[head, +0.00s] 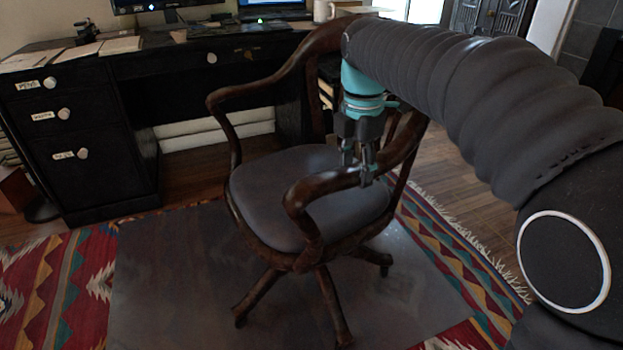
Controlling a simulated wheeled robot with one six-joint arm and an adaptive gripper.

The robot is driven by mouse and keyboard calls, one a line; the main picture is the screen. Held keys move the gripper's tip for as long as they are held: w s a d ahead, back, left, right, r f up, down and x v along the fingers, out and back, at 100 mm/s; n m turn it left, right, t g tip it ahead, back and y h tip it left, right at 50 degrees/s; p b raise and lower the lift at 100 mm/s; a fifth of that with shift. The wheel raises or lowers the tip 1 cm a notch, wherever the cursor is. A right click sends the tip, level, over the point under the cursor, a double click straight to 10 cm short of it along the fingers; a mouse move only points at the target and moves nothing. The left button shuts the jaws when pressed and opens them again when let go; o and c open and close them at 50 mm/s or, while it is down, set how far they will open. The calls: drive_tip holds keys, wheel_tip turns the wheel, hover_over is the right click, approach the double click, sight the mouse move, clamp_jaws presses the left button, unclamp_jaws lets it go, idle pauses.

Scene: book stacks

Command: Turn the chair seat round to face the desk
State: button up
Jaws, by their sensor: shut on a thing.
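The wooden swivel chair (300,200) stands in front of the desk, with a dark grey padded seat (290,180). Its curved backrest is on the desk side, and the open front of the seat faces toward me and a little left. My gripper (362,180) points down and is shut on the chair's near armrest (330,184), to the right of the seat's middle. Part of the backrest is hidden behind my arm. The black desk (125,75) stands behind the chair, with white-knobbed drawers at left.
A dark floor mat (180,280) lies under the chair on a patterned rug (55,290). A monitor (165,5), a laptop (270,8), a mug (322,11) and papers (118,45) are on the desk. Bare wood floor (455,185) shows at right.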

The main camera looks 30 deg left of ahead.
sight(323, 171)
drive_tip(key=shift+s+a, duration=0.25)
drive_tip(key=shift+s, duration=0.05)
drive_tip(key=shift+s+a+f+m+p, duration=0.1)
drive_tip(key=shift+s+a+m+p, duration=0.55)
drive_tip(key=shift+s+a+m, duration=1.1)
drive_tip(key=shift+s+a+n, duration=0.15)
drive_tip(key=shift+a+n, duration=0.1)
drive_tip(key=shift+a, duration=0.1)
drive_tip(key=shift+s+a+m+p, duration=0.4)
drive_tip(key=shift+s+a, duration=0.05)
drive_tip(key=shift+a, duration=0.35)
drive_tip(key=shift+s+a+m+p, duration=0.4)
drive_tip(key=shift+s+a+p, duration=0.1)
drive_tip(key=shift+a, duration=0.35)
drive_tip(key=shift+s+a+m+p, duration=0.35)
drive_tip(key=shift+s+a+m, duration=0.1)
drive_tip(key=shift+a, duration=0.35)
